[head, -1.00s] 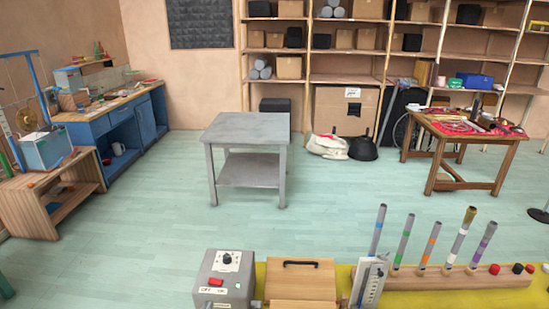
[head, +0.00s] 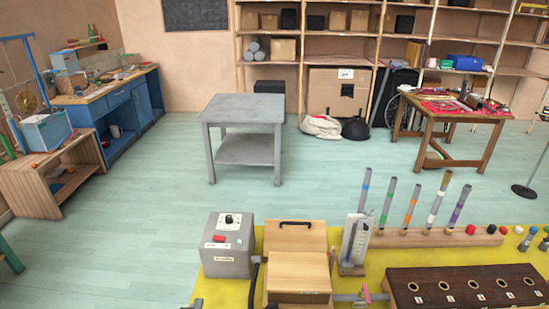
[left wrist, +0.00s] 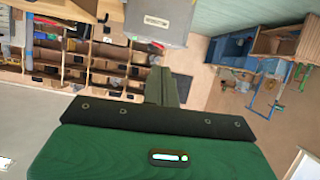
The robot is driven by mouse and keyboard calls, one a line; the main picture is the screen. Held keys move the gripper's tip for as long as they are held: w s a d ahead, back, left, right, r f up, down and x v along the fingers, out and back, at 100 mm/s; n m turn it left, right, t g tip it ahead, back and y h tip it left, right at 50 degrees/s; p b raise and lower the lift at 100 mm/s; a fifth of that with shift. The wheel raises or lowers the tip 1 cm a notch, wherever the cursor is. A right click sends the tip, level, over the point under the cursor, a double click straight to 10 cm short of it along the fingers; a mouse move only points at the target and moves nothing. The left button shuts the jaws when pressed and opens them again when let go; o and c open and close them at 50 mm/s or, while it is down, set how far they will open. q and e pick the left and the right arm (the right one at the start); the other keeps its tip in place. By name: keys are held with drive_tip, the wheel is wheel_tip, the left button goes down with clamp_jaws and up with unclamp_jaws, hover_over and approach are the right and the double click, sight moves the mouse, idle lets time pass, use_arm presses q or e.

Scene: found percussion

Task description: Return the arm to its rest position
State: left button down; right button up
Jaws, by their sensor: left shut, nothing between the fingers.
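My left gripper (left wrist: 161,86) shows in the left wrist view, with its dark fingers together and nothing between them. Behind the fingers are a black plate and a green housing (left wrist: 100,155), which are part of my own wrist. The fingers are clear of anything they could be touching, as far as this view shows. A grey box with a label (left wrist: 160,20) lies beyond the fingertips at the top of that view. I cannot make out either gripper clearly in the head view. My right gripper is in neither view.
A yellow-topped table in front carries a grey control box (head: 227,250), a wooden box (head: 297,240), a rack of upright tubes (head: 440,237) and a dark board with holes (head: 465,287). A grey table (head: 243,110) stands beyond, with open floor around it.

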use_arm(q)
drive_tip(key=s+a+f+m+g, duration=0.15)
drive_tip(key=s+g, duration=0.35)
drive_tip(key=s, duration=0.8)
drive_tip(key=s+a+f+m+g, duration=0.15)
drive_tip(key=s+g, duration=0.35)
drive_tip(key=s, duration=0.7)
wheel_tip(320, 180, down, 30)
drive_tip(key=r+g+b, duration=0.1)
drive_tip(key=b, duration=0.1)
drive_tip(key=s+a+f+g+b, duration=0.1)
drive_tip(key=s+a+f, duration=0.2)
drive_tip(key=s+f, duration=1.7)
wheel_tip(320, 180, down, 4)
drive_tip(key=shift+a+r, duration=0.15)
drive_tip(key=shift+r, duration=0.05)
drive_tip(key=shift+w, duration=0.1)
